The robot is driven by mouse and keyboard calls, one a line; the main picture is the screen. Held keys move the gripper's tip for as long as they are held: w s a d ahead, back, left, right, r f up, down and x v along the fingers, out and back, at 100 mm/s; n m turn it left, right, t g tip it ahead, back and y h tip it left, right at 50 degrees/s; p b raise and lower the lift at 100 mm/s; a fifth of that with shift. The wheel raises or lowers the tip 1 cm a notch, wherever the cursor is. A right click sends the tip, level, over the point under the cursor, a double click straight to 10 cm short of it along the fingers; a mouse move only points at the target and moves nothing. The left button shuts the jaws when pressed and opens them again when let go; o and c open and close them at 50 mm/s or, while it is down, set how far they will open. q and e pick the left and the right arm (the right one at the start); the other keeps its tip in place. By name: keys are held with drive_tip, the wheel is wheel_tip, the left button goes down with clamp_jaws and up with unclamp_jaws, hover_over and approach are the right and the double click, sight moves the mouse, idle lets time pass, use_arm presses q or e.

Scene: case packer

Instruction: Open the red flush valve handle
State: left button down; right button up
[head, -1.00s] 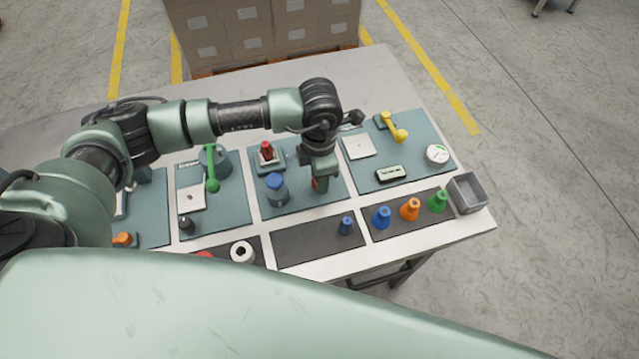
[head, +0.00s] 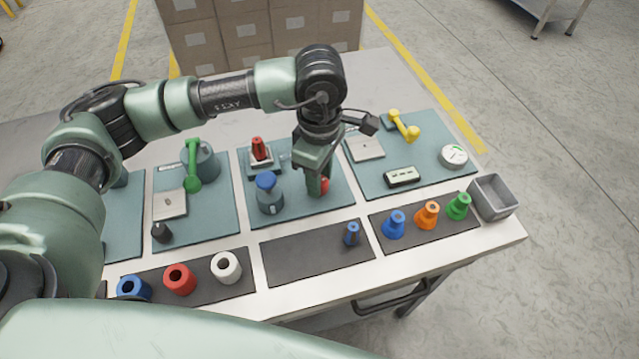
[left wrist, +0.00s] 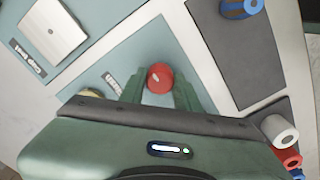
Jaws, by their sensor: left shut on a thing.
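A red round handle or knob (head: 324,185) stands on the teal middle panel (head: 338,206), at the panel's right part. My left gripper (head: 317,190) points down over it and is shut on it. In the left wrist view the red knob (left wrist: 160,77) sits between the two green fingers of my left gripper (left wrist: 160,92). Its lower part and base are hidden, so I cannot tell how far it is turned. My right gripper is not in view.
On the same panel stand a blue-capped fixture (head: 268,193) and a red-topped fixture (head: 258,152). A green lever (head: 193,165) is to the left, a yellow lever (head: 403,124) to the right. Coloured cones and rings line the front; a grey bin (head: 494,197) is at the right corner.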

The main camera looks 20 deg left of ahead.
use_arm(q)
drive_tip(key=shift+m, duration=0.3)
drive_tip(key=c, duration=1)
unclamp_jaws()
wheel_tip(320, 180, up, 8)
drive_tip(key=shift+f+b, duration=0.1)
drive_tip(key=shift+b, duration=0.65)
